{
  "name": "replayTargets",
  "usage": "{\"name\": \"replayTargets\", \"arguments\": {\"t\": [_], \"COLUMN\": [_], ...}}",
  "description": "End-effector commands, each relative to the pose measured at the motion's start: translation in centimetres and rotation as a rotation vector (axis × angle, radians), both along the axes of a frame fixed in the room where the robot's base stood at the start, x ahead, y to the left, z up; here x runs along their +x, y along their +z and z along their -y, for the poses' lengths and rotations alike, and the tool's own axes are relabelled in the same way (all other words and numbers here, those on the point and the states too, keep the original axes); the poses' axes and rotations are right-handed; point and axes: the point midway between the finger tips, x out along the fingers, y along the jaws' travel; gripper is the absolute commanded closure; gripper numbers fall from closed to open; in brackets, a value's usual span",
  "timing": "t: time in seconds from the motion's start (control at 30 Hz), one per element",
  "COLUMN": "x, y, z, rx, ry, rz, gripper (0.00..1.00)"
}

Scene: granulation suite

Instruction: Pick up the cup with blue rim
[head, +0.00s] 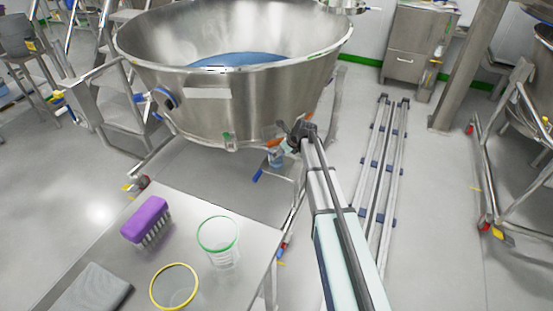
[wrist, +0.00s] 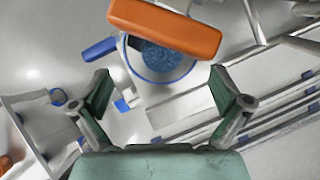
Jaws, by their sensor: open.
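The cup with the blue rim (wrist: 163,60) shows in the wrist view just ahead of my gripper (wrist: 163,90), with blue granules inside. An orange handle (wrist: 165,27) covers its far part. In the head view, what looks like the same cup (head: 276,158) is small and partly hidden below the big steel bowl. My gripper is open, with one finger to each side of the cup's near side and nothing between the fingertips. In the head view my gripper (head: 299,131) is at the bowl's lower right; its fingers are too small to make out.
The steel bowl (head: 225,100) on its frame stands close above the cup. A blue handle (wrist: 100,49) juts out left of it. The steel table (head: 190,205) holds a green-rimmed cup (head: 218,240), a yellow-rimmed cup (head: 174,287), a purple brush (head: 146,219) and a grey cloth (head: 92,290).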

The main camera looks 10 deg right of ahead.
Motion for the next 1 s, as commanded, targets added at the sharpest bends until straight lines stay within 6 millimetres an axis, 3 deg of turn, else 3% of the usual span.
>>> {"name": "replayTargets", "arguments": {"t": [0.3,0.57,0.6,0.77,0.87,0.9,1.0], "x": [2.4,2.4,2.5,2.5,2.4,2.4,2.4], "y": [-3.3,-3.6,-3.6,-3.6,-3.6,-3.6,-3.6], "z": [-1.2,-1.4,-1.4,-1.4,-1.4,-1.4,-1.4], "rx": [0.000,0.000,0.000,0.000,0.000,0.000,0.000], "ry": [0.001,0.000,0.000,0.000,0.000,0.000,0.000], "rz": [-0.001,0.000,0.000,0.000,0.000,0.000,0.000], "gripper": [0.00,0.00,0.04,0.60,0.63,0.69,0.69]}}
